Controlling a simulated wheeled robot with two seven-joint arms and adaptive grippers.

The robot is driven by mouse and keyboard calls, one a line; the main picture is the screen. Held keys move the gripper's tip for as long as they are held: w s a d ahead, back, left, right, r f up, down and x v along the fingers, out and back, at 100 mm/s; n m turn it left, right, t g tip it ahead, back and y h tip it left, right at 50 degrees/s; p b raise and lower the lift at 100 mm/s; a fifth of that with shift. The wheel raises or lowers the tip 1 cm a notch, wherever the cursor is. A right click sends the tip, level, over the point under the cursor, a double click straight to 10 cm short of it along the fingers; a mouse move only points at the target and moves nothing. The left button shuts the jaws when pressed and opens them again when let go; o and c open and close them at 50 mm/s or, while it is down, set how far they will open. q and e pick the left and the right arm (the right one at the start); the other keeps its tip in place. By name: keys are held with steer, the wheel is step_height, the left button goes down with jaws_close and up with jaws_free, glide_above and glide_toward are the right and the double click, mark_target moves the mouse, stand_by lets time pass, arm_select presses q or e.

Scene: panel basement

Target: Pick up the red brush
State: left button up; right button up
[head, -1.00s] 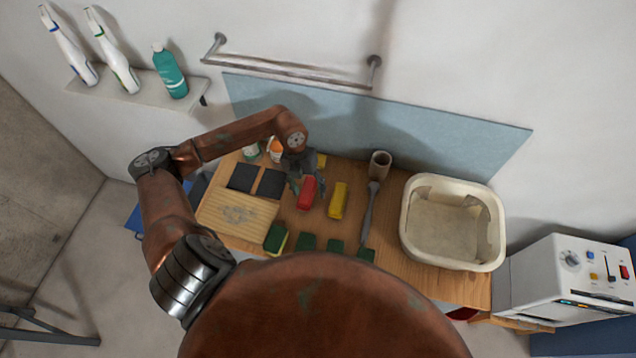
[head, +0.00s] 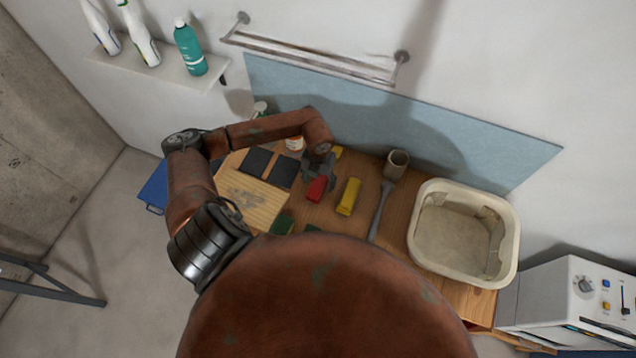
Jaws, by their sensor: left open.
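The red brush (head: 316,189) lies on the wooden table, left of a yellow brush (head: 349,196). My left gripper (head: 318,177) is over the far end of the red brush, with its fingers open and close around or just above it. I cannot tell whether they touch it. The gripper hides the brush's far end. My right gripper is not in view.
Dark pads (head: 257,161) and a wooden board (head: 241,198) lie left. Green sponges (head: 283,222) are partly hidden by my body.

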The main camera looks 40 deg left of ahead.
arm_select(q)
steer(key=shift+f, duration=0.25)
steer(key=c, duration=1.4)
steer(key=shift+o, duration=0.2)
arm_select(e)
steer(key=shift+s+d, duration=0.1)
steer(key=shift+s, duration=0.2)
arm_select(q)
steer(key=shift+r, duration=0.1)
steer(key=shift+w+r+b, duration=0.1)
steer(key=shift+r+b, duration=0.25)
steer(key=shift+r, duration=0.1)
step_height(320, 180, up, 2)
steer(key=shift+d+r+b, duration=0.15)
steer(key=shift+b, duration=0.35)
steer(key=s+d+r+b, duration=0.3)
steer(key=s+d+r, duration=0.3)
steer(key=d+r, duration=0.3)
steer(key=d, duration=0.3)
steer(key=shift+d+r, duration=0.2)
steer(key=shift+r, duration=0.15)
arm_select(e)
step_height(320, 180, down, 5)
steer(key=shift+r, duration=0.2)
